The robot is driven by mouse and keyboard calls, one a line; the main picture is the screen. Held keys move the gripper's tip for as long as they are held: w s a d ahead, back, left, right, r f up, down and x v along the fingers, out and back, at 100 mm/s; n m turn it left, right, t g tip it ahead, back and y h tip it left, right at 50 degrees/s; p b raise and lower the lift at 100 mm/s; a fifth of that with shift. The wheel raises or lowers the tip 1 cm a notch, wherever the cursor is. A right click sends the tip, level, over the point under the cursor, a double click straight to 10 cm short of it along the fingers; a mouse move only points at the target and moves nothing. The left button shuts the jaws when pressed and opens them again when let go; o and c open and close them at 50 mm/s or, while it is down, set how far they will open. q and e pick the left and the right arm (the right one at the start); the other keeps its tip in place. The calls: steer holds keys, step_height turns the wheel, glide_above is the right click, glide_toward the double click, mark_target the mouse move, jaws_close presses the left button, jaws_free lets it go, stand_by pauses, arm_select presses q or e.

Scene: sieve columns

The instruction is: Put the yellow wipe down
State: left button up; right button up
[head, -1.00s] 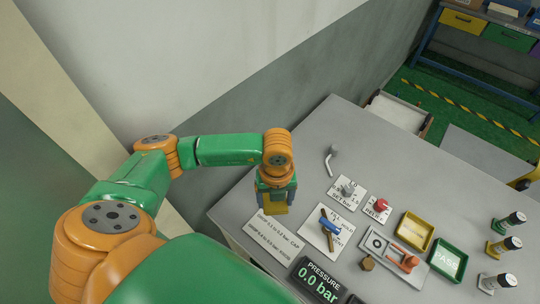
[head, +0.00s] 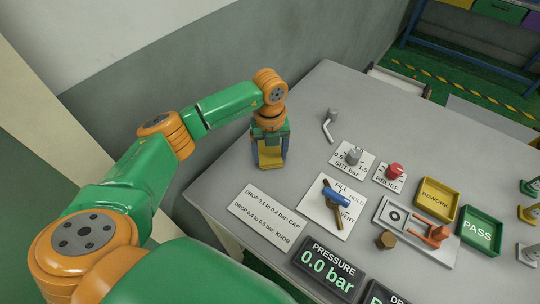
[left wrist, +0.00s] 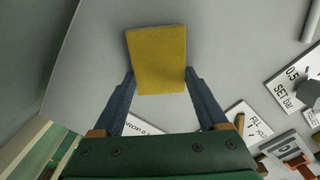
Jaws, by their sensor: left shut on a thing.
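My left gripper (head: 270,163) is over the grey table's left part, behind the printed DROP card. It is shut on the yellow wipe (head: 270,153), a flat yellow piece partly hidden by the fingers in the head view. In the left wrist view the wipe (left wrist: 157,58) shows as a yellow square sticking out past the two blue fingers (left wrist: 161,98), over bare grey table. I cannot tell whether the wipe touches the table. My right gripper is not in view.
The DROP card (head: 268,216) lies in front of the gripper. To the right are the blue-handled valve (head: 336,194), SET knob (head: 353,156), red RELIEF knob (head: 394,171), a bent grey lever (head: 329,124), REWORK tray (head: 456,203) and PASS tray (head: 496,238). The table behind the gripper is clear.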

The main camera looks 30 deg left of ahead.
mark_target(270, 156)
arm_select(q)
steer(key=shift+f, duration=0.15)
steer(key=o, duration=1.2)
steer(key=shift+r, duration=0.35)
step_height(270, 156, up, 12)
steer(key=shift+f, duration=0.15)
